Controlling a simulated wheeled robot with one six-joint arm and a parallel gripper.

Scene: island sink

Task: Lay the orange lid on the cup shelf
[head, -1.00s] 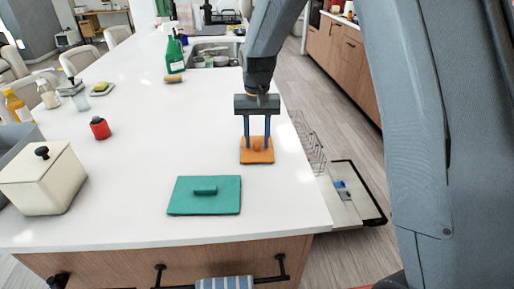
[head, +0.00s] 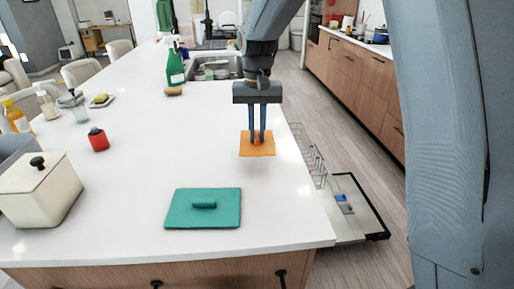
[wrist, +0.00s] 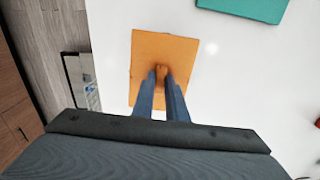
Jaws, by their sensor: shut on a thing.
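The orange lid (head: 257,149) is a flat square with a small knob on top. My gripper (head: 257,141) is shut on that knob and holds the lid level, apparently just above the white counter near its right edge. In the wrist view the lid (wrist: 150,60) hangs below the fingers (wrist: 163,80), which pinch the knob. A wire rack (head: 308,153) stands beside the counter's right edge, low down; I cannot tell whether it is the cup shelf.
A teal lid (head: 185,213) lies on the counter nearer to me. A cream box (head: 38,196), a red jar (head: 98,140) and several bottles stand at left. An open dishwasher door (head: 358,222) is at lower right. The middle of the counter is clear.

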